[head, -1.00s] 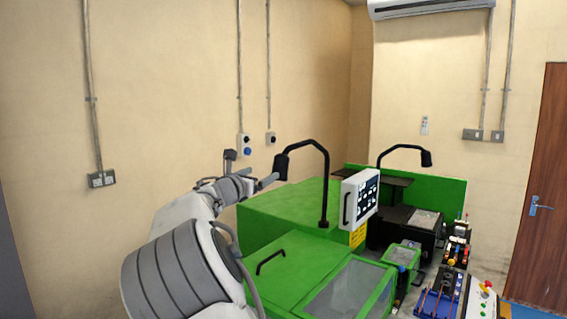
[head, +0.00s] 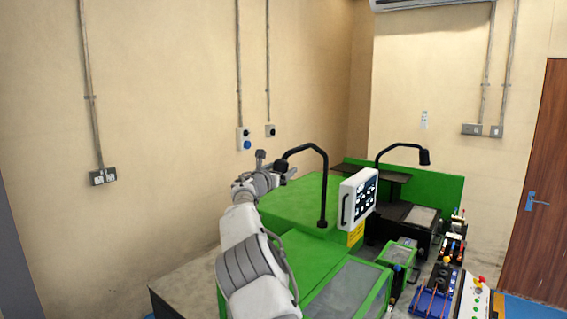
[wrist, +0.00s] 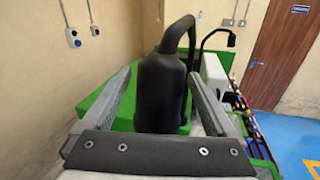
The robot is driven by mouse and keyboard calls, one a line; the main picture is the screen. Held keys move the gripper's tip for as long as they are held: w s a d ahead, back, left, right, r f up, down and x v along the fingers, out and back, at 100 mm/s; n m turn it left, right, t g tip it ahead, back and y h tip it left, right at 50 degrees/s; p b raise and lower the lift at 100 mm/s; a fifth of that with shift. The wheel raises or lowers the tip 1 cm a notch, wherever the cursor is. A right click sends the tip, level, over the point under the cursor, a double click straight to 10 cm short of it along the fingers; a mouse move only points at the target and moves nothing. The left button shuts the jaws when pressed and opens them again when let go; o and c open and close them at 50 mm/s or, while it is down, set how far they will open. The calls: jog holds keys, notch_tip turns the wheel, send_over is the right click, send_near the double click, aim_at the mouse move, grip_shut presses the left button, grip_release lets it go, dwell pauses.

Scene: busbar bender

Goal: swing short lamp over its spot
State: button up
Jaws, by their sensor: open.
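Two black lamps on bent arms stand on the green machine (head: 300,204). The near lamp (head: 325,180) curves left, and its head is partly hidden behind my gripper (head: 283,169) in the head view. In the wrist view the near lamp's dark, bottle-shaped head (wrist: 161,92) stands between the two grey fingers of my gripper (wrist: 157,78). The fingers are open, with a gap showing on the left; contact on the right is unclear. The far lamp (head: 424,157) points right at the back; it also shows in the wrist view (wrist: 231,40). The lamp's spot is not clearly marked.
A white control panel (head: 359,198) stands close right of the near lamp's pole. A bench with coloured tools (head: 436,295) lies at the right front. The wall with switch boxes (head: 243,138) is behind on the left. Air above the machine is free.

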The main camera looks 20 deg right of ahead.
jog(key=shift+p+x, duration=0.65)
jog(key=shift+x, duration=0.4)
grip_shut()
